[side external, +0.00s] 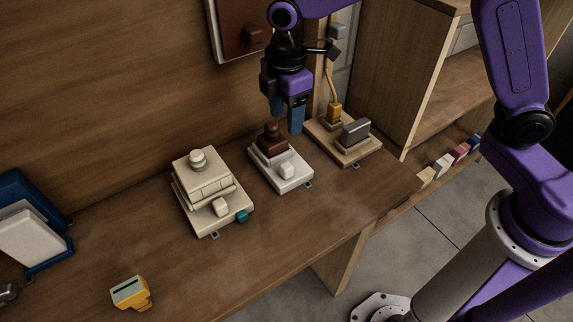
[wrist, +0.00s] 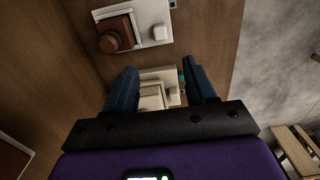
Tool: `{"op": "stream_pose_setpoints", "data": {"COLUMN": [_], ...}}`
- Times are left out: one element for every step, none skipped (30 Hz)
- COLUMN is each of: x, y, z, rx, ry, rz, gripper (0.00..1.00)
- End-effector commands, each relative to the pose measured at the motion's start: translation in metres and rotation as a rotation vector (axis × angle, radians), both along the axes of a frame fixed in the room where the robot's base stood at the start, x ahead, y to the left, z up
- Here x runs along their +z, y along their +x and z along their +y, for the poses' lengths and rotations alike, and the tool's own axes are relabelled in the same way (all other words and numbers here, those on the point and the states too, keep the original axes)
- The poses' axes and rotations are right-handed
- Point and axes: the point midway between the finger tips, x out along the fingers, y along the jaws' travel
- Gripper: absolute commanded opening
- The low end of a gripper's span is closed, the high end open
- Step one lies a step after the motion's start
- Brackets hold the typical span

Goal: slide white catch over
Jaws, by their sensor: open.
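A white base (side external: 294,180) carries a brown stepped block with a round knob (side external: 272,135). A small white block, which looks like the white catch (side external: 286,170), sits on its front part; it also shows in the wrist view (wrist: 160,33). A cream unit (side external: 203,178) stands to the left, with a similar cream block (side external: 220,207) and a teal piece (side external: 242,216) at its edge. My gripper (side external: 286,121) is open and empty, its blue fingers pointing down near the brown knob. In the wrist view the cream unit (wrist: 155,98) shows between the fingers.
A wooden-based unit (side external: 345,150) with a grey block and yellow plug stands right of the white base. A yellow device (side external: 131,293) and a blue-framed white panel (side external: 30,235) are at left. The wooden wall is close behind. The bench front is mostly clear.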

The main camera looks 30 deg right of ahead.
Motion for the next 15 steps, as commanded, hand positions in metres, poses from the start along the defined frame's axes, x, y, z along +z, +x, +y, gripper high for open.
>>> {"op": "stream_pose_setpoints", "data": {"x": [-0.009, -0.015, -0.022, -0.028, -0.033, -0.041, -0.046, -0.052, -0.06, -0.065, -0.071, -0.078, -0.084, -0.09, -0.097], "y": [-0.001, -0.001, -0.001, -0.001, -0.001, -0.001, -0.001, -0.001, -0.001, -0.001, -0.001, -0.002, -0.001, -0.001, -0.001], "z": [-0.001, -0.002, -0.001, -0.001, -0.001, -0.001, -0.002, -0.002, -0.001, -0.001, -0.001, -0.002, -0.002, -0.002, -0.002], "rx": [-0.001, -0.001, -0.001, -0.001, -0.001, -0.002, -0.002, -0.002, -0.002, -0.002, -0.002, -0.002, -0.002, -0.002, -0.002], "ry": [-0.004, -0.005, -0.004, -0.005, -0.004, -0.005, -0.004, -0.004, -0.004, -0.004, -0.004, -0.004, -0.004, -0.004, -0.004], "rz": [0.004, 0.005, 0.004, 0.005, 0.004, 0.005, 0.004, 0.004, 0.004, 0.004, 0.004, 0.004, 0.004, 0.004, 0.004], "gripper": [0.55, 0.55, 0.55, 0.55, 0.55, 0.55, 0.55, 0.55, 0.55, 0.55, 0.55, 0.55, 0.55, 0.55, 0.55]}}
